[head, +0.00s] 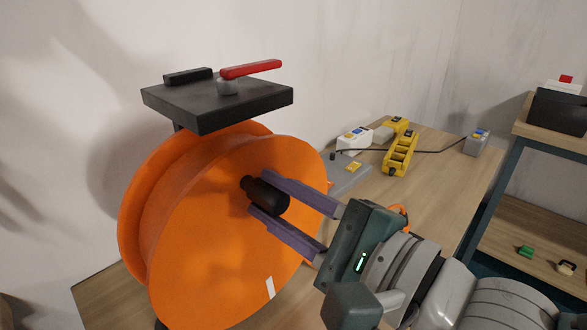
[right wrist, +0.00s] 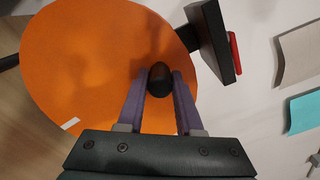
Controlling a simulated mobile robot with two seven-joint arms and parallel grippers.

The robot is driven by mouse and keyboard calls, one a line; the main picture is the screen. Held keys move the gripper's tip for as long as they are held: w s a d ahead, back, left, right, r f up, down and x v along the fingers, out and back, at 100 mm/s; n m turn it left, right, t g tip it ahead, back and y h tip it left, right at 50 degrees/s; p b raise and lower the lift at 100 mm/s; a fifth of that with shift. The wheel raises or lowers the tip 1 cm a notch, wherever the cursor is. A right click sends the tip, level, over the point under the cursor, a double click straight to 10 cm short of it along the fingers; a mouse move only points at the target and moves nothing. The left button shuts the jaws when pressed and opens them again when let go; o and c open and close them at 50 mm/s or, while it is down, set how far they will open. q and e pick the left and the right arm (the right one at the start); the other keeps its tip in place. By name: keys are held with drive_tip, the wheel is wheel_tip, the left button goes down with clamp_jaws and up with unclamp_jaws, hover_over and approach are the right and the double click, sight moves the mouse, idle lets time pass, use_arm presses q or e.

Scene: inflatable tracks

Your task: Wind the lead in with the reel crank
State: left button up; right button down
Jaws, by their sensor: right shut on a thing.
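The large orange reel (head: 220,240) stands upright on the wooden bench. Its black crank knob (head: 268,195) sticks out from the upper part of the near face. My right gripper (head: 262,192) has its two purple fingers on either side of the knob and is shut on it. The right wrist view shows the knob (right wrist: 160,76) between both fingertips, with the orange disc (right wrist: 90,70) behind. A white mark (head: 270,287) shows low on the disc. No lead can be made out on the reel. My left gripper is not in view.
A black plate (head: 215,105) with a red lever (head: 250,69) sits above the reel. On the bench (head: 440,165) are a yellow power strip (head: 401,153), a grey box (head: 476,143) and a dark cable. A shelf (head: 550,135) stands at right.

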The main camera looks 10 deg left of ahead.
drive_tip(key=shift+r, duration=0.1)
drive_tip(key=c, duration=0.8)
unclamp_jaws()
drive_tip(key=shift+w, duration=0.1)
drive_tip(key=shift+c, duration=0.2)
drive_tip(key=shift+o, duration=1.4)
drive_tip(key=shift+d, duration=0.1)
drive_tip(key=v, duration=1)
